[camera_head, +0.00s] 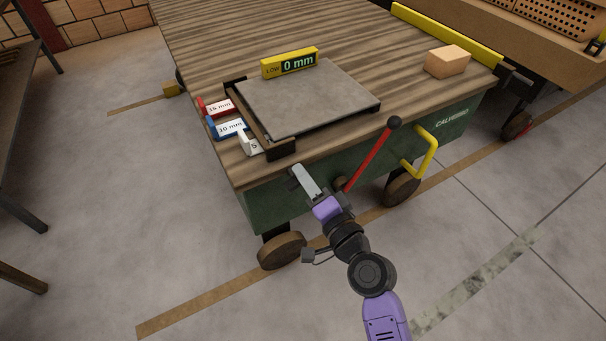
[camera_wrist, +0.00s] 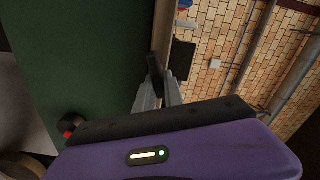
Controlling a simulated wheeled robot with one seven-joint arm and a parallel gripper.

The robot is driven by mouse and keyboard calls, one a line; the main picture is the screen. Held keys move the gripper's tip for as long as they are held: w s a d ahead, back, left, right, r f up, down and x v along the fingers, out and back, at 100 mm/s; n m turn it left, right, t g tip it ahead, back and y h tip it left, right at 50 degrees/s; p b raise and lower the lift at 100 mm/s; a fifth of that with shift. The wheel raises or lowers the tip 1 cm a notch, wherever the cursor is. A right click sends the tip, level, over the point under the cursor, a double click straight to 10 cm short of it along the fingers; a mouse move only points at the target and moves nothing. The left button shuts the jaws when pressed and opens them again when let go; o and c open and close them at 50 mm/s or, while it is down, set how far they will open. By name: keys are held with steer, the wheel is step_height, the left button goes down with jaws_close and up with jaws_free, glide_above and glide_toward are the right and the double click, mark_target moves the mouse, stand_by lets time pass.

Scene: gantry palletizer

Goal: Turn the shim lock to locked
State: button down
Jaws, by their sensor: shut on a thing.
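My gripper (camera_head: 298,170) is at the front edge of the green cart, below the grey plate. In the wrist view my gripper (camera_wrist: 158,92) is shut on a small dark handle (camera_wrist: 154,66) beside the green panel. This handle may be the shim lock; no label on it is readable. In the head view my fingers mostly cover it, and its locked or unlocked setting cannot be told. The grey plate (camera_head: 305,98) lies on the wooden deck, with a yellow display (camera_head: 290,63) reading "LOW 0 mm" behind it.
A red lever (camera_head: 368,158) with a black knob stands just right of my gripper. A yellow handle (camera_head: 430,152) is farther right. Red 15 mm (camera_head: 219,107), blue 10 mm (camera_head: 230,128) and white (camera_head: 248,145) shims sit left of the plate. A cardboard box (camera_head: 446,61) stands at right.

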steer(key=shift+d+f+m+p, duration=0.1)
steer(key=shift+f+m+p, duration=0.05)
steer(key=shift+m, duration=0.9)
steer(key=shift+f+m+p, duration=0.15)
steer(key=shift+m, duration=0.9)
steer(key=c, duration=1.4)
jaws_free()
steer(key=shift+c, duration=0.2)
steer(key=v, duration=0.7)
steer(key=shift+s+d, duration=0.25)
steer(key=shift+s, duration=0.1)
